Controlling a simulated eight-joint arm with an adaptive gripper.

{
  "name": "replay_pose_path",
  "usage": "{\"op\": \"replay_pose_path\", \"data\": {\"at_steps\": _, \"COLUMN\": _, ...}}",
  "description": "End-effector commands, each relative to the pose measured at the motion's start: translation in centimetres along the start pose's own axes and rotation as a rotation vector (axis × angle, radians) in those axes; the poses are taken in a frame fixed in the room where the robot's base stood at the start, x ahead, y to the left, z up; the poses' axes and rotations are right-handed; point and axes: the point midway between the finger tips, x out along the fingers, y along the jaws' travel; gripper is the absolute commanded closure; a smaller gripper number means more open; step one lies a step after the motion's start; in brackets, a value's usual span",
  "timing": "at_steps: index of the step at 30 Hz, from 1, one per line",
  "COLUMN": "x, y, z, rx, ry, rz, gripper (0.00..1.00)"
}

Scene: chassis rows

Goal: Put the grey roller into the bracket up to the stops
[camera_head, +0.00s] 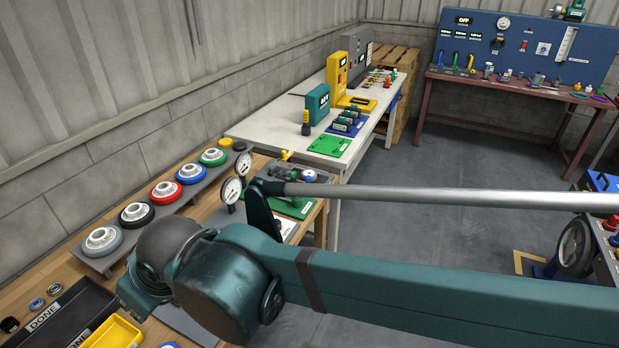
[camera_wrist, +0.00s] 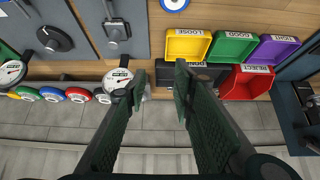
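My gripper (camera_wrist: 160,72) is open and empty in the wrist view, its two dark green fingers apart above the bench. In the head view my teal arm crosses the foreground and I cannot make out the gripper. I cannot pick out the grey roller or the bracket with certainty. A long grey tube (camera_head: 450,195) spans the right half of the head view, ending at a dark upright piece (camera_head: 262,209); I cannot tell whether it is part of my arm. A grey wheel with a white hub (camera_head: 103,239) sits at the near end of a row of coloured wheels.
A black DONE tray (camera_head: 62,310) and yellow bin (camera_head: 112,334) lie at lower left. The wrist view shows yellow (camera_wrist: 187,45), green (camera_wrist: 232,48), purple (camera_wrist: 278,52) and red (camera_wrist: 248,84) bins. Two gauges (camera_head: 230,190) stand on the bench. Bare floor (camera_head: 460,165) lies beyond.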

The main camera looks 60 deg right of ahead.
Motion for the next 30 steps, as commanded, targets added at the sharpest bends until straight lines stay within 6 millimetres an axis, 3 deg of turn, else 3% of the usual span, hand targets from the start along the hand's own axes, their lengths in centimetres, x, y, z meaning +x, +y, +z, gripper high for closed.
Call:
{"op": "replay_pose_path", "data": {"at_steps": 6, "x": 0.0, "y": 0.0, "z": 0.0, "rx": 0.0, "ry": 0.0, "rz": 0.0, "gripper": 0.74}}
{"op": "replay_pose_path", "data": {"at_steps": 12, "x": 0.0, "y": 0.2, "z": -0.3, "rx": -0.001, "ry": -0.003, "rz": 0.003, "gripper": 1.0}}
{"op": "replay_pose_path", "data": {"at_steps": 17, "x": -0.1, "y": 1.2, "z": -1.3, "rx": -0.003, "ry": -0.014, "rz": 0.016, "gripper": 1.0}}
{"op": "replay_pose_path", "data": {"at_steps": 23, "x": -0.2, "y": 3.7, "z": -3.5, "rx": -0.011, "ry": -0.045, "rz": 0.047, "gripper": 1.0}}
{"op": "replay_pose_path", "data": {"at_steps": 30, "x": 0.0, "y": 8.0, "z": -6.6, "rx": -0.023, "ry": -0.094, "rz": 0.086, "gripper": 1.0}}
